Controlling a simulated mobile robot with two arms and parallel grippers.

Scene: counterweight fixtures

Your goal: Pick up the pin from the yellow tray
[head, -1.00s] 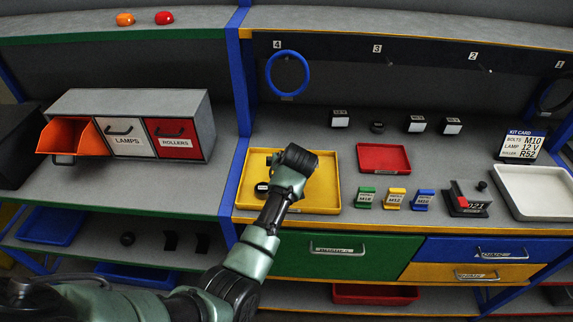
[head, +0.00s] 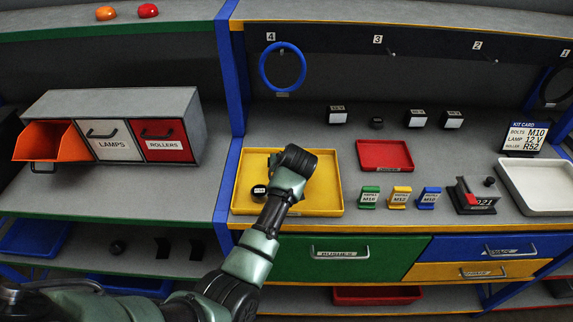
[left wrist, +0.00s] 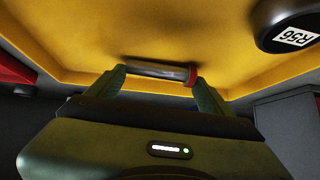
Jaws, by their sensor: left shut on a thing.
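The yellow tray (head: 330,208) sits on the grey counter, and its yellow floor and wall fill the top of the left wrist view (left wrist: 150,25). The pin (left wrist: 155,70), a grey shaft with a red end, lies crosswise between the two fingers of my left gripper (left wrist: 160,73), which is shut on it. I cannot tell whether the pin touches the tray floor. In the head view my left wrist is over the tray and hides the fingers and pin. A black round part labelled R56 (left wrist: 285,22) is also in the tray. My right gripper is not in view.
A red tray (head: 385,154) stands just right of the yellow tray. Green, yellow and blue labelled holders (head: 400,197) line the counter front, with a white tray (head: 540,187) farther right. A blue ring (head: 262,78) hangs behind. A blue post (head: 227,165) stands at the left.

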